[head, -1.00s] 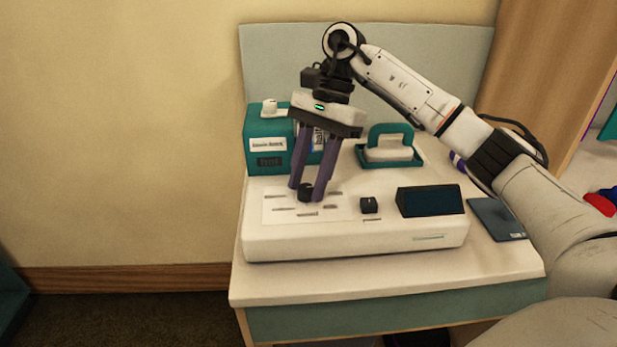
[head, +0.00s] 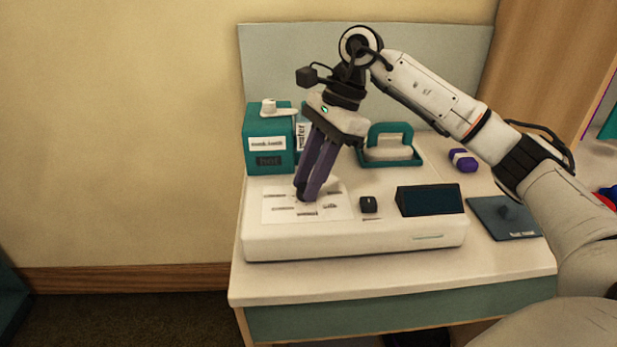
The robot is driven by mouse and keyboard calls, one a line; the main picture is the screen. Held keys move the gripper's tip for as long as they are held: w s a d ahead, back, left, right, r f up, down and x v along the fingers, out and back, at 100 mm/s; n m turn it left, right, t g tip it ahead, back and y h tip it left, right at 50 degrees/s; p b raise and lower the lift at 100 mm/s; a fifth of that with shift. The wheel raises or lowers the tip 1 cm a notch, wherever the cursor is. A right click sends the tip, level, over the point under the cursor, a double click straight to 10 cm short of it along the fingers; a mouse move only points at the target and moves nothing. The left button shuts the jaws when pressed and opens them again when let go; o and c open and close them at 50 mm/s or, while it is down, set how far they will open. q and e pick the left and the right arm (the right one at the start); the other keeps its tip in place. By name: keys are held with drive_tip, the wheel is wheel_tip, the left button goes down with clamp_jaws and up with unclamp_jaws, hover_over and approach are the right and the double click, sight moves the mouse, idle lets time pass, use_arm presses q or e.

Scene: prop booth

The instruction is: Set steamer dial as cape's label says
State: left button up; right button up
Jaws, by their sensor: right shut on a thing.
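The steamer (head: 350,235) is a white console on the table, with a printed dial plate (head: 275,208) at its left whose labels are too small to read. My right gripper (head: 308,192) points down over that plate, its purple fingers shut on the dark dial knob (head: 302,196), which the fingers mostly hide. The cape and its label cannot be made out in this view. My left gripper is not in view.
A black switch (head: 369,204) and a dark slanted screen (head: 431,201) sit on the console. A purple item (head: 463,160) and a dark blue mat (head: 499,222) lie right.

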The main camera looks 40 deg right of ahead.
drive_tip(key=m+t, duration=0.1)
drive_tip(key=m, duration=0.2)
drive_tip(key=shift+s+m, duration=0.15)
drive_tip(key=shift+m, duration=0.15)
drive_tip(key=m+t, duration=0.1)
drive_tip(key=m, duration=0.1)
drive_tip(key=m+h, duration=0.1)
drive_tip(key=m, duration=0.1)
drive_tip(key=shift+s+a+m+t+h, duration=0.1)
drive_tip(key=shift+a+m+t+h, duration=0.1)
drive_tip(key=shift+m+t+h, duration=0.15)
drive_tip(key=m, duration=0.2)
drive_tip(key=m+t+h, duration=0.1)
drive_tip(key=m, duration=0.2)
drive_tip(key=shift+a+h, duration=0.15)
drive_tip(key=shift+h, duration=0.1)
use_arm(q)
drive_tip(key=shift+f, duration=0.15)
use_arm(e)
drive_tip(key=shift+m+h, duration=0.4)
drive_tip(key=shift+m, duration=0.45)
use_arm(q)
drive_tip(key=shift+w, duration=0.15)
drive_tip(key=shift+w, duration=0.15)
use_arm(e)
drive_tip(key=o, duration=1)
drive_tip(key=shift+o, duration=0.2)
